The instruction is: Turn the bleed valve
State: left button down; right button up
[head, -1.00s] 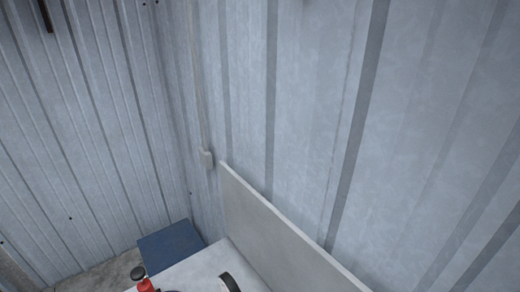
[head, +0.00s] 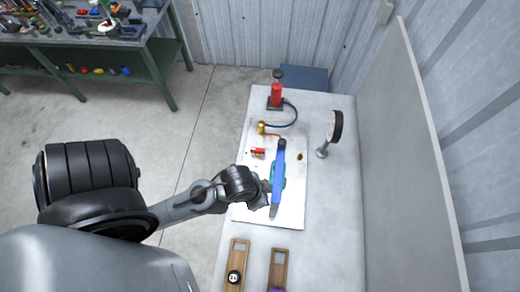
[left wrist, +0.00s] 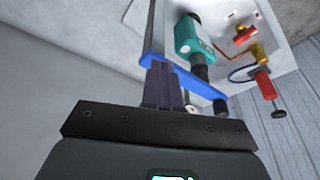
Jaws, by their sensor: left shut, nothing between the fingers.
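My left gripper (head: 267,194) reaches in from the left over the white panel on the bench. Its dark fingers (left wrist: 165,85) are shut and empty in the left wrist view, close to a long blue bar (left wrist: 180,72); I cannot tell whether they touch it. The blue bar (head: 279,175) lies over a teal device (head: 274,180), which also shows in the left wrist view (left wrist: 195,36). A small red-handled part (head: 258,152), perhaps the bleed valve, sits on the panel beyond the gripper. A brass fitting (head: 261,128) is behind it.
A red pump-like cylinder (head: 277,94) with a blue hose stands at the back. A round gauge (head: 335,125) stands on the right. Wooden pieces (head: 238,262) lie at the front. The bench (head: 335,215) is clear on its right, beside an upright board (head: 415,150).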

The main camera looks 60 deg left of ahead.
jog(key=shift+w+a+r, duration=0.15)
jog(key=shift+w+a, duration=0.15)
jog(key=shift+a, duration=0.15)
